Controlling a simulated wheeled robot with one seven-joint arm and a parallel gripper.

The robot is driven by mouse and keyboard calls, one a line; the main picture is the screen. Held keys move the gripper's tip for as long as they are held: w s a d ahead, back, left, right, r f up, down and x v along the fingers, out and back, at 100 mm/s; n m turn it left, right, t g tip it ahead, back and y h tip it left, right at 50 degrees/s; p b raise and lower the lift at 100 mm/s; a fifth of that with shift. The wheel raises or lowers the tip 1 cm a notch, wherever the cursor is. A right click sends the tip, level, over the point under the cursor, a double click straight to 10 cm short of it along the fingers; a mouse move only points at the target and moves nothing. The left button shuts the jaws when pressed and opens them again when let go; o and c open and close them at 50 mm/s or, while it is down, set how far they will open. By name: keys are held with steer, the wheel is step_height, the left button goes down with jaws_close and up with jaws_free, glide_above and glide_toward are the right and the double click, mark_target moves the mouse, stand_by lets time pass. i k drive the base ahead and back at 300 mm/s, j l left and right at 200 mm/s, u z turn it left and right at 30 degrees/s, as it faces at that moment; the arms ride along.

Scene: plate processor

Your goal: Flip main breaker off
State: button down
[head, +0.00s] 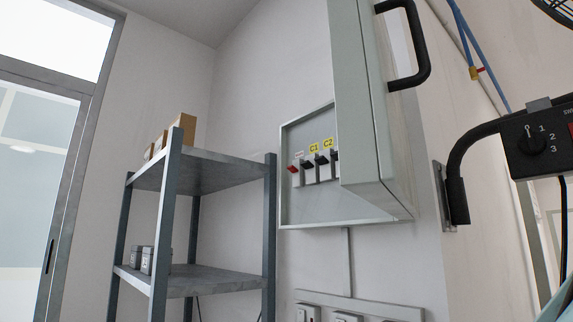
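A grey-green breaker box (330,214) is mounted on the wall at the centre of the head view. Its door (360,110) stands open toward me, with a black handle (421,45), and covers the right part of the inside. A breaker with a red lever (293,169) is leftmost in the row; its label is too small to read. To its right are dark-levered breakers (320,160) under yellow labels C1 (314,148) and C2 (328,142). I cannot tell whether the red lever is on or off. My gripper is not in view.
A metal shelf unit (215,170) with boxes stands left of the breaker box. A black-handled control unit (540,140) with a 1-2-3 dial is at the right. Sockets (345,317) are below. A glazed door (35,200) is far left.

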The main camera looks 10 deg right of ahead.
mark_target(292, 168)
steer(key=k+j+z, duration=0.1)
steer(key=j, duration=0.5)
steer(key=k+j+z, duration=0.1)
steer(key=j, duration=0.5)
steer(key=i+j+z, duration=0.2)
steer(key=j, duration=0.5)
steer(key=j+z, duration=0.2)
steer(key=j, duration=0.45)
steer(key=i+j+z, duration=0.15)
steer(key=i+j, duration=0.25)
steer(key=i+j+z, duration=0.1)
steer(key=i+j, duration=0.25)
steer(key=j, duration=0.2)
